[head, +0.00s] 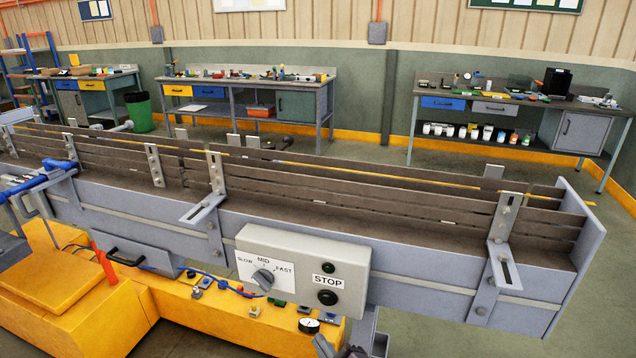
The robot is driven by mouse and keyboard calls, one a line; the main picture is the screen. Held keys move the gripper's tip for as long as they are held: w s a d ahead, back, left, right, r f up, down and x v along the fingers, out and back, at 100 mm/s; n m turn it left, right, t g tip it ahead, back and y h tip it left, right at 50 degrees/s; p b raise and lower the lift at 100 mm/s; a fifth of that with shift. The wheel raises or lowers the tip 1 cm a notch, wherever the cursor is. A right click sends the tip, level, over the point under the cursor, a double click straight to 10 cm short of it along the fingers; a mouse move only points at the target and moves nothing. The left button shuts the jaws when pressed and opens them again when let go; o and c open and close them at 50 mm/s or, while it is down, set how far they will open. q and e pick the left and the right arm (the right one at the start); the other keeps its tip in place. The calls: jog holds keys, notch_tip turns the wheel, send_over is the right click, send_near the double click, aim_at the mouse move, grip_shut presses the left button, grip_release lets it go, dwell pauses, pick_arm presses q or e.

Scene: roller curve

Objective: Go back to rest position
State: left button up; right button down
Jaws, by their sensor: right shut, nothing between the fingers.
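My right gripper (343,349) shows only in part at the bottom edge of the head view, just below the control box. It is shut and holds nothing. It appears apart from the box, though the frame's edge cuts it off. My left gripper is out of view. The grey control box (350,262) is on the front of the long conveyor (400,280). It carries a speed knob (263,278) marked SLOW, MID and FAST, and a STOP label (328,281) with round dark buttons.
A yellow base (60,280) with small parts and a blue cable stands at the lower left. The conveyor's slotted brackets (504,260) jut toward me. Workbenches (330,95) and a green bin (139,112) stand behind. Floor (425,335) is clear at the lower right.

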jog(key=s+d+f+m+g+h, duration=0.2)
jog(key=s+d+f, duration=0.2)
jog(key=f, duration=0.7)
jog(key=s+d+f+m+g+h, duration=0.15)
jog(key=s+d+f, duration=0.25)
jog(key=f, duration=0.8)
jog(key=s+d+f+m+g+h, duration=0.25)
jog(key=s+d+f, duration=0.2)
jog(key=f, duration=0.65)
jog(key=s+d+f+m+g, duration=0.2)
jog(key=s+f, duration=0.3)
jog(key=s, duration=0.4)
jog(key=s+d+f+m+g+h+b, duration=0.1)
jog(key=s+d+f+m+g, duration=0.1)
jog(key=s+f, duration=0.4)
jog(key=s+d+f+m+g, duration=0.2)
jog(key=s+d+f, duration=0.3)
jog(key=s, duration=0.9)
jog(key=shift+s+f+g, duration=0.25)
jog(key=shift+f+g, duration=0.15)
jog(key=shift+g, duration=0.4)
jog(key=c, duration=2.1)
grip_release()
jog(key=shift+c, duration=0.2)
